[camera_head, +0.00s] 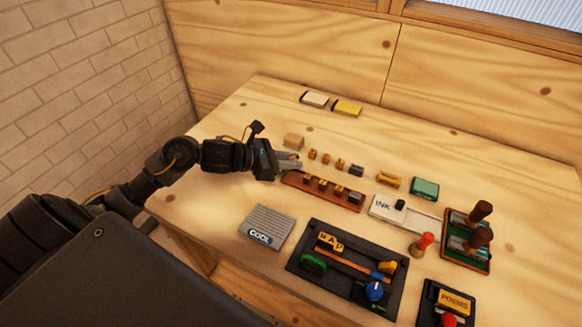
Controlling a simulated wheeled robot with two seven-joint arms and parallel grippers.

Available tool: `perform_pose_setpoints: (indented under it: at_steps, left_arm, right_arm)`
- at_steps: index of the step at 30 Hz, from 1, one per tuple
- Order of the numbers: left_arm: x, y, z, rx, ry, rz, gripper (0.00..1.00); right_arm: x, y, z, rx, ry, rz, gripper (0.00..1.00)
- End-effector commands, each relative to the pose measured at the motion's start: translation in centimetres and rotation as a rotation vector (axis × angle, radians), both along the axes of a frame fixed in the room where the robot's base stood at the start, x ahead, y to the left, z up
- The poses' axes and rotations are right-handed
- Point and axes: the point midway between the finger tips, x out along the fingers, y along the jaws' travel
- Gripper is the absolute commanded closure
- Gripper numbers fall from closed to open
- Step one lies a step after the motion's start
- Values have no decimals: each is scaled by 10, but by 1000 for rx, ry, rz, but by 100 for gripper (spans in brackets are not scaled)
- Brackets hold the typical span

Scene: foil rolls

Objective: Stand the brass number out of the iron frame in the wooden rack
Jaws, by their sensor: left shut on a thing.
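The wooden rack (350,206) is a long reddish-brown strip in mid-table with several small brass and dark pieces standing in it. My left gripper (298,161) is shut at the rack's left end, just above it. The brass number in its fingers is mostly hidden and too small to make out. The iron frame (296,258) is a dark tray nearer me, holding a yellow-orange lettered block (329,243), a green piece (313,262), an orange strip and a blue knob (375,290). My right gripper is not in view.
Several small brass blocks (326,158) stand in a row behind the rack. A grey COOL plate (266,227) lies left of the frame. The ink pad (385,206), a red-topped peg (422,244) and a stamp stand (453,259) are on the right.

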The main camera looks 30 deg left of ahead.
Motion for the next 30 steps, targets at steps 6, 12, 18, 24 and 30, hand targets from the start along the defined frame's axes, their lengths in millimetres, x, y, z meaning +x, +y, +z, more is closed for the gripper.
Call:
perform_pose_setpoints:
  at_steps: [6, 12, 18, 24, 30]
  left_arm:
    - [4, 0, -25, -7, 5, 3, 100]
    - [4, 0, -35, -2, -1, 0, 100]
    - [4, 0, -36, -1, -1, 0, 100]
    - [4, 0, -41, 0, -1, 0, 100]
    - [4, 0, -45, -1, 0, -1, 100]
  right_arm:
    - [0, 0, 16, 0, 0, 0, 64]
    - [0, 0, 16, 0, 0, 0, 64]
    - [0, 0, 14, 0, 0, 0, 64]
    - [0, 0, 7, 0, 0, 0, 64]
    - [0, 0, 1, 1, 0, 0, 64]
